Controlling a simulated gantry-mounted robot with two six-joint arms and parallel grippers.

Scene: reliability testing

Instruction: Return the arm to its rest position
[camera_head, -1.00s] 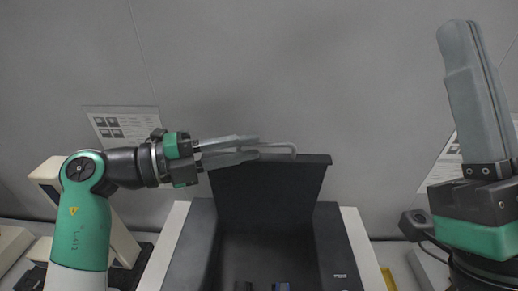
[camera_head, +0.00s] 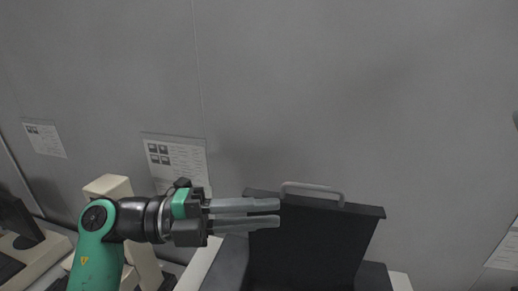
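My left gripper (camera_head: 279,213) is level, pointing right, in front of the left part of a black upright lid (camera_head: 318,240). Its two grey fingers are apart with a narrow gap, and I see nothing between them. The lid's grey handle (camera_head: 312,186) stands at its top edge, just right of and above the fingertips, and looks free of them. My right arm is almost wholly out of view; only a dark sliver shows at the right edge, and its fingers cannot be read.
The dark box (camera_head: 372,277) under the lid is cut off by the bottom edge. A beige device (camera_head: 108,187) stands behind my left arm, with a dark monitor (camera_head: 16,218) at far left. Printed sheets (camera_head: 178,160) hang on the grey wall. Space above the lid is clear.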

